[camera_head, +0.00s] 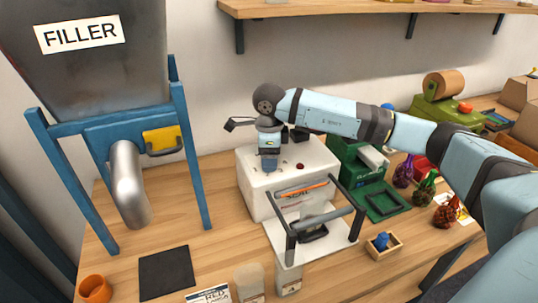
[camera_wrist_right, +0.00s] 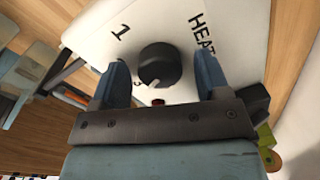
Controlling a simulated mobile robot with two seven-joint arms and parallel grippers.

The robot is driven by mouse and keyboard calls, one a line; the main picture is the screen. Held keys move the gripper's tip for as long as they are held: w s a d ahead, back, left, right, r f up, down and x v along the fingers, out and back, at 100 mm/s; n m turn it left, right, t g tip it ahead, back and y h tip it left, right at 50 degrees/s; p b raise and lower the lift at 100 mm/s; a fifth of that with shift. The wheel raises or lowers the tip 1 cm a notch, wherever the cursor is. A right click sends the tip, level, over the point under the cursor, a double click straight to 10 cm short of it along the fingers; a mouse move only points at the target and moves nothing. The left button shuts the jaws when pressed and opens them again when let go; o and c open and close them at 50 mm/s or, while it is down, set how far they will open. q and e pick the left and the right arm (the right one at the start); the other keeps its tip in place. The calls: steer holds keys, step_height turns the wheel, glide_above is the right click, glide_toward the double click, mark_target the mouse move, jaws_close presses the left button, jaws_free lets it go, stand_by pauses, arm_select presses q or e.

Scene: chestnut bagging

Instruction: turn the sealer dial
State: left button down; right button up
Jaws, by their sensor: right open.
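The sealer (camera_head: 251,190) is a white box on the wooden table, with a dark bar frame in front. Its dial (camera_wrist_right: 159,65) is a round black knob with a pale pointer mark, on the white top face in the right wrist view. The labels "1", "3" and "HEAT" show around it. My right gripper (camera_wrist_right: 162,75) is open, with one blue finger on each side of the dial, and a gap shows between each finger and the knob. In the head view the right gripper (camera_head: 269,165) points down over the sealer top and hides the dial. My left gripper is not seen.
A red button (camera_head: 299,166) sits on the sealer top, right of the gripper. The blue-framed filler (camera_head: 128,144) stands at left. A green machine (camera_head: 360,165) and several filled net bags (camera_head: 425,187) are at right. A black mat (camera_head: 166,272) lies in front.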

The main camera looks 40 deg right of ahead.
step_height(320, 180, up, 14)
steer(key=shift+s+a, duration=0.15)
steer(key=shift+s, duration=0.05)
steer(key=shift+f, duration=0.15)
stand_by(0.5)
